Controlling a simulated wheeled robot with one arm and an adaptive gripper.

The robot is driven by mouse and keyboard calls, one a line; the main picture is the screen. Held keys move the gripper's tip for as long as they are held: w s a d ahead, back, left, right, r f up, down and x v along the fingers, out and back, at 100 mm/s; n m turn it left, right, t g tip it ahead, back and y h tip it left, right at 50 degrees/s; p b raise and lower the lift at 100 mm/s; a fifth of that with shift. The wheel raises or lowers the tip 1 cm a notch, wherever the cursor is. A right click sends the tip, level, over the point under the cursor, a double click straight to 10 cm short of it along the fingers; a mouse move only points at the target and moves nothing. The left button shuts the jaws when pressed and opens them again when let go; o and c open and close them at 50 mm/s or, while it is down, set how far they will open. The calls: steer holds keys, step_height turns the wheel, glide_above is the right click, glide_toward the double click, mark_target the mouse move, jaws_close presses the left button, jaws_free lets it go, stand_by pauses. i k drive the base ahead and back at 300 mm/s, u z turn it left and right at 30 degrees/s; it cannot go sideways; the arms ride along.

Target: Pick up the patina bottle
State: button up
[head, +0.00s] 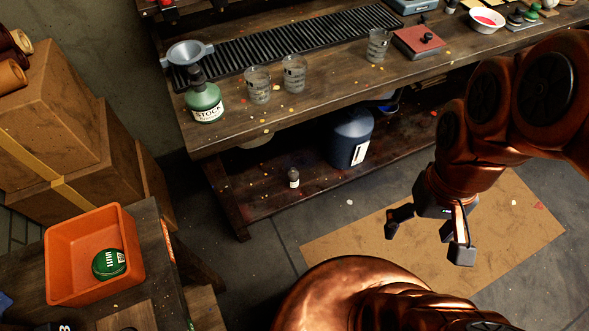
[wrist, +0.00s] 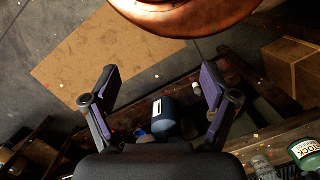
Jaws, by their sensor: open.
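A small dark bottle with a white label (head: 294,177) stands on the lower shelf of the workbench; its label is too small to read, so I cannot tell for sure that it is the patina bottle. It also seems to show in the wrist view (wrist: 196,88), close to the right finger. A green bottle marked STOCK (head: 204,102) stands on the bench top at the left, and partly at the right edge of the wrist view (wrist: 306,151). My gripper (head: 430,233) is open and empty above the floor, well right of both bottles. Its spread fingers show in the wrist view (wrist: 158,80).
A blue container (head: 351,138) stands on the lower shelf, right of the small bottle. Glass cups (head: 257,85) and a grey funnel (head: 188,53) are on the bench top. A cardboard sheet (head: 330,239) lies on the floor.

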mark_target(293, 174)
steer(key=z, duration=1.5)
steer(key=i, duration=0.65)
steer(key=u, duration=3.25)
